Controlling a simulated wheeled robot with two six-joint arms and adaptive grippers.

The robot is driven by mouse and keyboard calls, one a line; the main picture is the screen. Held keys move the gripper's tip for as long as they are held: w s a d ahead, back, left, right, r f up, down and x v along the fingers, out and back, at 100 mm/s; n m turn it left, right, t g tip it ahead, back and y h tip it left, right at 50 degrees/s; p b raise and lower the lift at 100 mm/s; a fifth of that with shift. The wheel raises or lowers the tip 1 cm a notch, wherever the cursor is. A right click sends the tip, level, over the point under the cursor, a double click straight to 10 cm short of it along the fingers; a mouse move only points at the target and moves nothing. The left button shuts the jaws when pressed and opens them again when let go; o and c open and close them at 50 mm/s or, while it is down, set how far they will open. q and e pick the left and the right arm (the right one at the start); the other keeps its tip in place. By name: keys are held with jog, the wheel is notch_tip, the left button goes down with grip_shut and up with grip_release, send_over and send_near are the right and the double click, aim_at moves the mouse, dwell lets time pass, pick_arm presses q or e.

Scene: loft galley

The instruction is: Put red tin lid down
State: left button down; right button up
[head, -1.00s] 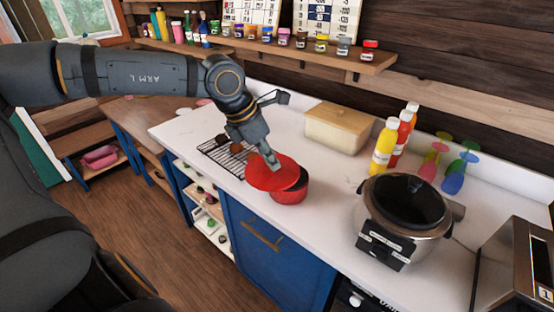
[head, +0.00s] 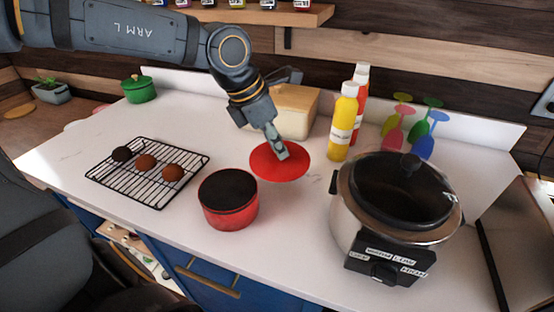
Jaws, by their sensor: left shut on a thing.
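The red tin lid (head: 268,168) is a flat red disc in the head view, right of and behind the tin. My left gripper (head: 281,150) is shut on the lid from above. The lid looks level and at or close to the counter; I cannot tell whether it touches. The red tin (head: 231,212) stands upright and uncovered on the white counter (head: 290,235), with a dark inside. My right gripper is not in view.
A black wire rack (head: 150,192) with several round dark items lies left. A slow cooker (head: 392,215) stands right. Behind the lid are a cream box (head: 300,108) and a yellow bottle (head: 343,122). Bare counter lies right of the tin.

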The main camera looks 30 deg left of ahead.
pick_arm(q)
jog(key=w+a+f, duration=0.1)
jog(key=w+a+p, duration=0.1)
jog(key=w, duration=0.1)
jog(key=w+a+f, duration=0.1)
jog(key=a, duration=0.1)
jog(key=shift+w+f, duration=0.3)
jog(key=f, duration=0.1)
jog(key=w+a+f, duration=0.1)
jog(key=f, duration=0.1)
jog(key=w+a+f, duration=0.1)
jog(key=shift+w+f+p, duration=0.2)
jog(key=shift+f+p, duration=0.05)
jog(key=shift+p, duration=0.1)
jog(key=shift+w+a+f, duration=0.3)
jog(key=shift+w+f, duration=0.05)
jog(key=shift+f, duration=0.2)
notch_tip(320, 180, down, 3)
jog(key=shift+w+f, duration=0.1)
jog(key=shift+f, duration=0.05)
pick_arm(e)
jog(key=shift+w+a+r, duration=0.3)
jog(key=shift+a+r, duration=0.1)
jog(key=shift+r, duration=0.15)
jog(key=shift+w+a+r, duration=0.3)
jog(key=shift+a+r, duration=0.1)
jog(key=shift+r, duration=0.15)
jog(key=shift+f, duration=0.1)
